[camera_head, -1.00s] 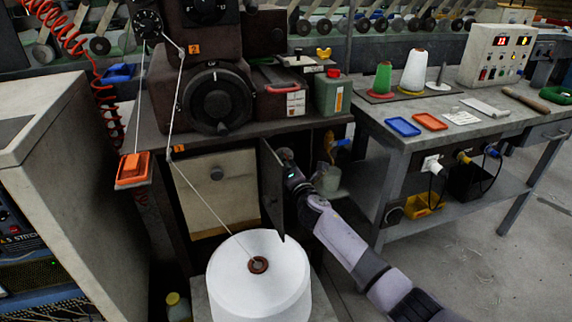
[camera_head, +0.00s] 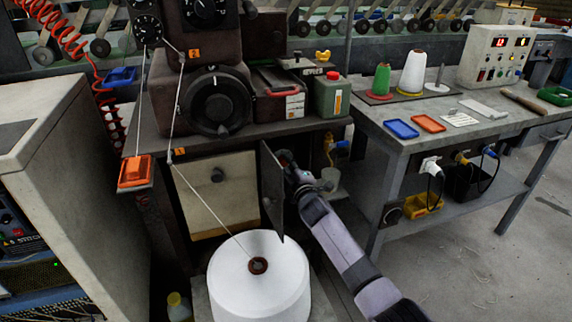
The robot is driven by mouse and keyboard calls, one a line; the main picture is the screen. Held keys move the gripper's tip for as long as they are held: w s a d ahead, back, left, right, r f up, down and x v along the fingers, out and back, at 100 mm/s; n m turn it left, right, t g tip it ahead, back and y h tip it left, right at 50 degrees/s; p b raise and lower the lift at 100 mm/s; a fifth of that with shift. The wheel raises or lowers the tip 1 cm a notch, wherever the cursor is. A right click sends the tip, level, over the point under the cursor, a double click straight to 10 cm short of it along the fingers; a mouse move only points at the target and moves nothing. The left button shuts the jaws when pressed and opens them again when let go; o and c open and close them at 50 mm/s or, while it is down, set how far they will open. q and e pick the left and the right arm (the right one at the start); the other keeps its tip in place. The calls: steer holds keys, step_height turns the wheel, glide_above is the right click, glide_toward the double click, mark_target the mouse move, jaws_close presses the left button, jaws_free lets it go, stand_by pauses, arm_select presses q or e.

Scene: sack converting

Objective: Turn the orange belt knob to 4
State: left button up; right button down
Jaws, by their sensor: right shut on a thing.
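I cannot make out an orange belt knob or its numbers in this view. My right gripper (camera_head: 286,158) is beside the machine's lower cabinet, on the right side of a dark panel (camera_head: 271,190) that sticks out like an open door. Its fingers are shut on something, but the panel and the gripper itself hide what. A large black dial (camera_head: 219,102) is on the machine above. My left gripper is not in view.
A green can (camera_head: 331,97) stands on the machine's table. A grey workbench (camera_head: 460,125) stands at right. Floor at lower right is clear.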

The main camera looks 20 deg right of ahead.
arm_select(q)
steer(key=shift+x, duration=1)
arm_select(e)
steer(key=shift+f+m, duration=0.1)
steer(key=shift+m, duration=1)
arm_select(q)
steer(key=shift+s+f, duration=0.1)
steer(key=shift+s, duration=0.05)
arm_select(e)
steer(key=c, duration=1.3)
jaws_free()
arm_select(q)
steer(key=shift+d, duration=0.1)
arm_select(e)
steer(key=s, duration=1.2)
steer(key=shift+d+r, duration=0.2)
steer(key=shift+d, duration=0.2)
